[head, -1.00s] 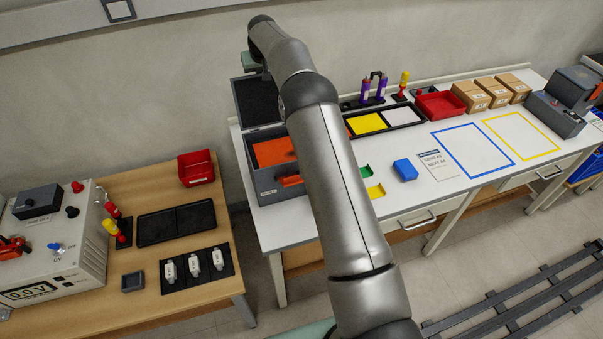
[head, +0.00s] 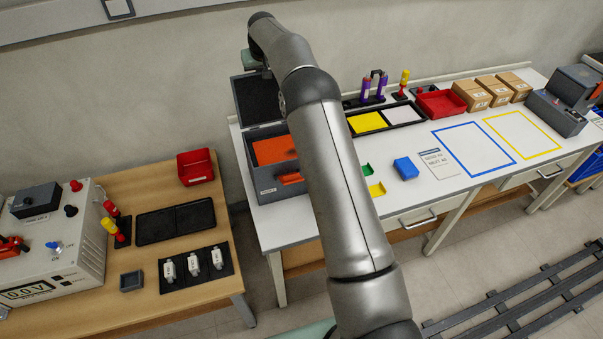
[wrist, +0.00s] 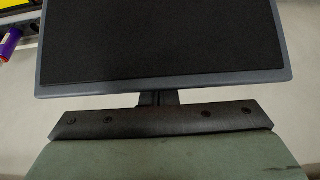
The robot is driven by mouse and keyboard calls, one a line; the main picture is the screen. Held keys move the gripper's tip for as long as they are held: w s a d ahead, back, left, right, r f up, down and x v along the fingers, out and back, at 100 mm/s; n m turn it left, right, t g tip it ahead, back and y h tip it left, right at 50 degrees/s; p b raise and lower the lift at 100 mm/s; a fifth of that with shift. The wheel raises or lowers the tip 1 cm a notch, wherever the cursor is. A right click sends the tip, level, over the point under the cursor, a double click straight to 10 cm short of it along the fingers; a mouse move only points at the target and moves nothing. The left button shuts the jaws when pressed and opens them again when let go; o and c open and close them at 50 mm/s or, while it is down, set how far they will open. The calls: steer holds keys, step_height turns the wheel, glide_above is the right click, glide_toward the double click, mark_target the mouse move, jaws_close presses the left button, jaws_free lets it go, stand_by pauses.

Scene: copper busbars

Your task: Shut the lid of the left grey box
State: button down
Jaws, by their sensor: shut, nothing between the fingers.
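The left grey box (head: 266,190) stands at the left end of the white bench. Its lid (head: 258,98) is open and stands up at the back, with its black inner face toward the room. In the wrist view the lid's black face (wrist: 165,40) and grey rim fill the top. My gripper (wrist: 158,98) is shut and empty at the lid's rim. The fingertips partly meet the rim in the picture; I cannot tell whether they touch it. In the head view only the greenish hand shows above the lid's top edge, and the fingers are hidden.
An orange panel (head: 274,150) and an orange handle lie in the box's opening. My arm covers its right side. The wall is close behind.

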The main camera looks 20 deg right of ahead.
mark_target(264, 83)
steer(key=shift+g, duration=0.3)
steer(key=shift+s+f+b, duration=0.15)
steer(key=shift+s+b, duration=1.9)
steer(key=shift+s, duration=0.3)
steer(key=shift+s+d+b, duration=0.1)
steer(key=shift+s+b, duration=0.45)
steer(key=shift+s, duration=0.55)
steer(key=shift+s+f+g, duration=0.8)
steer(key=shift+s+f, duration=0.45)
steer(key=shift+s, duration=0.15)
steer(key=shift+s+f, duration=0.1)
steer(key=shift+s+f+g+p, duration=0.25)
steer(key=shift+s+g, duration=0.05)
steer(key=shift+s, duration=0.35)
steer(key=shift+s+f+g+p, duration=0.2)
steer(key=shift+s+f+g, duration=0.1)
steer(key=shift+s, duration=0.3)
steer(key=shift+r, duration=0.15)
